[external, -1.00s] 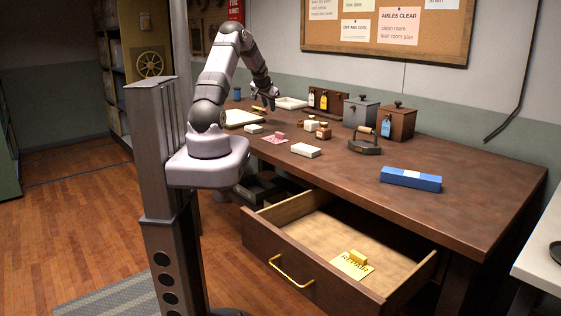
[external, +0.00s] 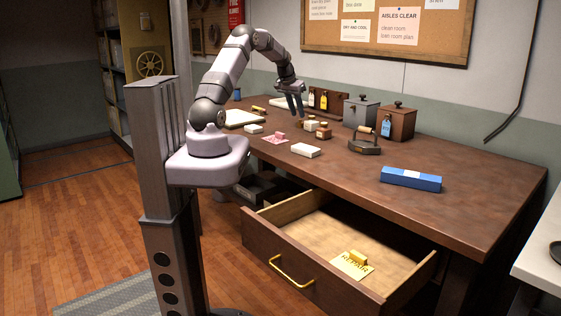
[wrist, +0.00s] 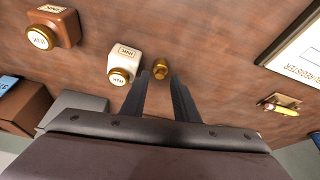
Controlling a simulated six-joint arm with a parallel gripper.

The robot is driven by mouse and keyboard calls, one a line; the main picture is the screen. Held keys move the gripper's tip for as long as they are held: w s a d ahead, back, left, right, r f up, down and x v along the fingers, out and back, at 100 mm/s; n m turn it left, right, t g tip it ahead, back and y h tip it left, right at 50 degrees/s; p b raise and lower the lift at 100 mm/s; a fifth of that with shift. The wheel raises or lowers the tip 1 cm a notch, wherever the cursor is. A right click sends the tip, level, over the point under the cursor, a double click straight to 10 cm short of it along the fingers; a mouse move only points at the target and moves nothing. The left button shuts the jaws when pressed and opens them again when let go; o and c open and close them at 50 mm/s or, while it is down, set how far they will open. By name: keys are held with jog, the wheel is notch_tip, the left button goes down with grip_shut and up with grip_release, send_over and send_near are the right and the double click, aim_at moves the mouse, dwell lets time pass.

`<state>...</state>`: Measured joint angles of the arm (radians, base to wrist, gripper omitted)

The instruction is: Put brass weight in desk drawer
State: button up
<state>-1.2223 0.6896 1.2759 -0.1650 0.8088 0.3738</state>
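A small brass weight (wrist: 161,69) stands on the wooden desk and shows just beyond and between my fingertips in the wrist view. My gripper (wrist: 160,82) is open, its two dark fingers apart with nothing held between them. In the external view my gripper (external: 297,108) points down over the back part of the desk, close above the small bottles; the weight is too small to make out there. The desk drawer (external: 308,228) is pulled open at the front of the desk. A yellow block (external: 357,256) on a yellow REPAIR card lies inside it.
A white ink bottle (wrist: 124,60) stands close to the left of the weight, and a brown ink bottle (wrist: 55,25) farther left. A flat iron (external: 365,146), blue box (external: 411,179) and white box (external: 305,150) are also on the desk. Its right side is mostly clear.

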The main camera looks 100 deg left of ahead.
jog(key=shift+p+x, duration=1)
jog(key=shift+x, duration=1.65)
jog(key=shift+s, duration=0.1)
jog(key=shift+c, duration=0.3)
grip_shut()
jog(key=shift+r, duration=0.15)
notch_tip(320, 180, up, 10)
jog(key=b, duration=0.1)
jog(key=shift+b, duration=0.35)
